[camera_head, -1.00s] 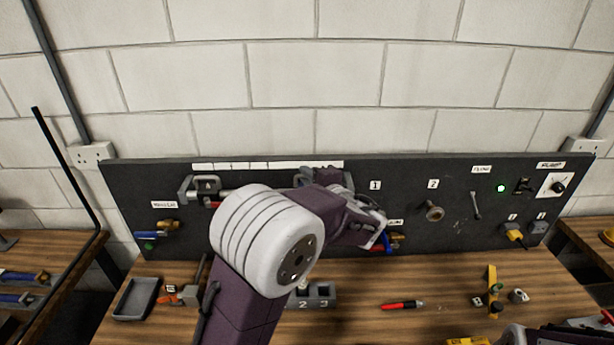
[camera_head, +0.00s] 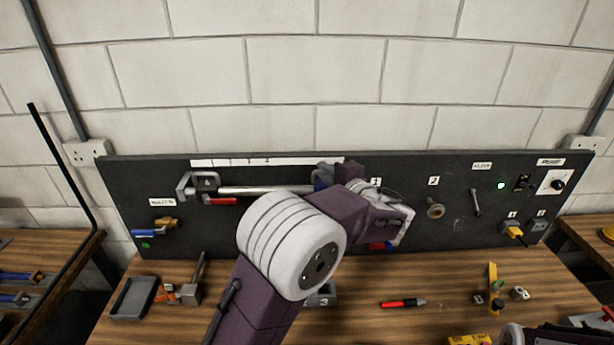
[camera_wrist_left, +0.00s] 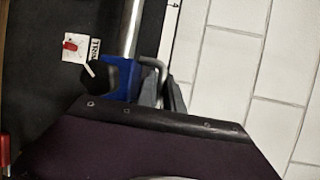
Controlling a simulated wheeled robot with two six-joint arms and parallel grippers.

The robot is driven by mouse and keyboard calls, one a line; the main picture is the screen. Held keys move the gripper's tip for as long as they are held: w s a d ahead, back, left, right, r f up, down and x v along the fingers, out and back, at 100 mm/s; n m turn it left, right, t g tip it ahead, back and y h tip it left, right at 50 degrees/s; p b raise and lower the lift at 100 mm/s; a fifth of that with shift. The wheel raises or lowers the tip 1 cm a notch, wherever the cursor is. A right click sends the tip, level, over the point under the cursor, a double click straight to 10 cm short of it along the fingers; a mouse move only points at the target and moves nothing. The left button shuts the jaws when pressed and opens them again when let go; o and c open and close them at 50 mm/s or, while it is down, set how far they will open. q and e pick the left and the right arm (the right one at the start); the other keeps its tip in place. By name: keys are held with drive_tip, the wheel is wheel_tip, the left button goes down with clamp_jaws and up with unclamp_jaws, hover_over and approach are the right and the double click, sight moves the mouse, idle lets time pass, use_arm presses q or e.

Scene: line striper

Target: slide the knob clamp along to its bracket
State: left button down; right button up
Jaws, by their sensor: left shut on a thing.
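A silver rail (camera_head: 265,190) runs along the upper part of the dark panel; it also shows in the left wrist view (camera_wrist_left: 131,30). A grey bracket-like fitting (camera_head: 186,187) stands at its left end. The blue clamp (camera_wrist_left: 119,78) with a black knob (camera_wrist_left: 98,77) sits on the rail in the left wrist view; only a bit of blue shows in the head view. My left gripper (camera_head: 324,178) is shut on the knob clamp, though its fingers are largely hidden. The rail's right end is behind my left arm. My right gripper is not in view.
A grey fitting (camera_head: 206,181) and a red handle (camera_head: 220,201) are near the rail's left end. A pale scale strip (camera_head: 230,162) lies above. Valves, a round knob (camera_head: 435,209) and switches fill the panel. A red marker (camera_head: 402,303) and several small parts lie on the wooden bench.

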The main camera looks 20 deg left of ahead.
use_arm(q)
drive_tip(key=d, duration=0.1)
drive_tip(key=w+d, duration=0.1)
drive_tip(key=shift+w+d, duration=0.15)
drive_tip(key=shift+d, duration=0.2)
drive_tip(key=shift+a, duration=0.2)
drive_tip(key=c, duration=1.8)
unclamp_jaws()
drive_tip(key=shift+d, duration=0.1)
drive_tip(key=shift+o, duration=0.2)
drive_tip(key=shift+d, duration=0.15)
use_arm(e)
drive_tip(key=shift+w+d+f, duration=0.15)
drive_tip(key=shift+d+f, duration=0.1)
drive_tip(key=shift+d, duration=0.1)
